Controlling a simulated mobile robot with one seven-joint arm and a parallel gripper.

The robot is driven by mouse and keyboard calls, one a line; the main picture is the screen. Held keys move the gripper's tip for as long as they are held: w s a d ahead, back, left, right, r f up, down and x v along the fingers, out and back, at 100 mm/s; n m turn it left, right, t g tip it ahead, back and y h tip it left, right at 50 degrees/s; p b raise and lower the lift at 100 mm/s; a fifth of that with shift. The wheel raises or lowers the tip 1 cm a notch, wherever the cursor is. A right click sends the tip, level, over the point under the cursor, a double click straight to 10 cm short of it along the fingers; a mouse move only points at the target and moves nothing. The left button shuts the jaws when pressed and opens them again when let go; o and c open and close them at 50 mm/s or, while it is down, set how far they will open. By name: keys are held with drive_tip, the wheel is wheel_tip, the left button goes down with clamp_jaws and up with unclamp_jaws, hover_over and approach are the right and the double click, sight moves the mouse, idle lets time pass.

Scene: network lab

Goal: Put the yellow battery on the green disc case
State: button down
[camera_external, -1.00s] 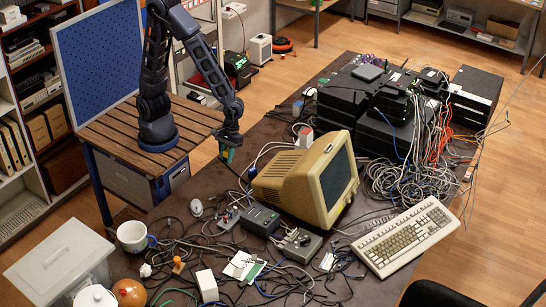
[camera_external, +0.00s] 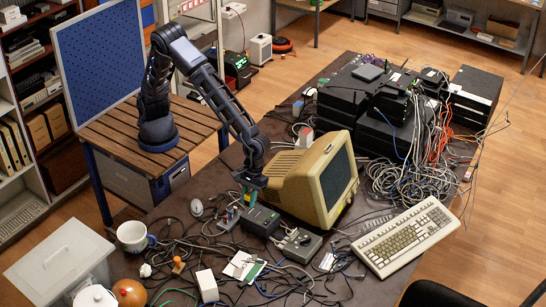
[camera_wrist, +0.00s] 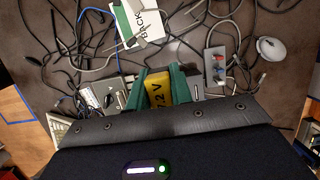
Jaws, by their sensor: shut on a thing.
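My gripper (camera_external: 250,194) is over the table, just left of the beige monitor and above a black box. In the wrist view its green fingers (camera_wrist: 159,76) are shut on the yellow battery (camera_wrist: 160,93), whose marking "2V" shows. The battery cannot be made out in the external view. The green disc case (camera_external: 244,265), white and green, lies flat among cables near the table's front. It also shows at the top of the wrist view (camera_wrist: 138,22), with a cable across it. The battery is apart from the case.
The beige monitor (camera_external: 318,184) stands close to the right of my gripper. A black box (camera_external: 260,220), a grey switch box (camera_external: 296,244) and a white box (camera_external: 207,285) stand around the case. Loose cables cover much of the table.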

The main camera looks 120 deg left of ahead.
hover_over(243, 269)
drive_tip(key=a, duration=0.2)
drive_tip(key=f, duration=2)
drive_tip(key=shift+d+f, duration=0.15)
drive_tip(key=shift+d, duration=0.2)
drive_tip(key=shift+f, duration=0.1)
drive_tip(key=c, duration=1.3)
unclamp_jaws()
drive_tip(key=shift+o, duration=0.2)
